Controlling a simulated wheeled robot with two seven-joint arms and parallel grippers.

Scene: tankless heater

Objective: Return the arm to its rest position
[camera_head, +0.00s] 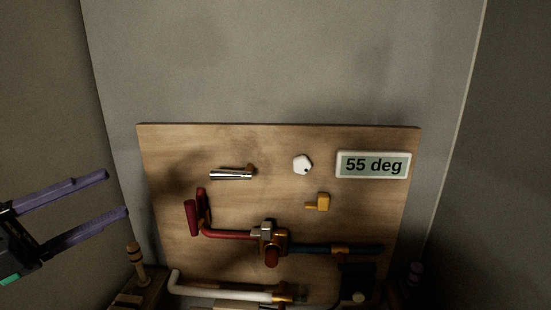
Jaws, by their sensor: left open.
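My left gripper (117,193) comes in at the left edge. Its two purple fingers are parallel and well apart, with nothing between them. It is left of the wooden panel (280,143) and apart from it in the picture. The panel carries a white display (373,165) reading "55 deg", a white knob (303,164), a yellow lever (319,202) and a chrome handle (231,174). My right gripper is not in this view.
A red pipe (228,235), a brass valve (269,241) and a blue pipe (317,248) cross the panel. A white pipe (222,292) lies below. A wooden peg (136,262) stands at lower left. Grey walls (283,60) close in behind and on both sides.

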